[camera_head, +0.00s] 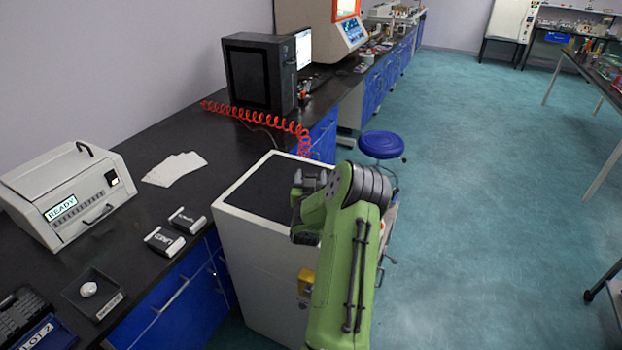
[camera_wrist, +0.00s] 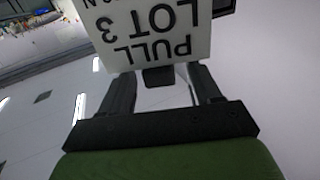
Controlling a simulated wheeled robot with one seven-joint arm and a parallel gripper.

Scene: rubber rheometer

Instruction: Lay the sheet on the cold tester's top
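My gripper (camera_head: 310,182) is above the dark top of a white floor cabinet (camera_head: 268,187). In the wrist view my gripper's fingers (camera_wrist: 160,85) stand apart, with a small dark piece showing between them. I see no sheet held. Several white sheets (camera_head: 175,168) lie fanned on the black bench, left of the cabinet. A white bench machine (camera_head: 68,195) with a sloped front and a display reading READY stands further left. A larger white machine (camera_head: 315,30) with an orange-edged screen stands at the back. I cannot tell which one is the cold tester.
Two small dark labelled blocks (camera_head: 175,232) and a dark tray (camera_head: 92,291) with a white lump are on the bench. A black computer case (camera_head: 262,72), red coiled cord (camera_head: 270,121) and blue stool (camera_head: 381,145) are behind.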

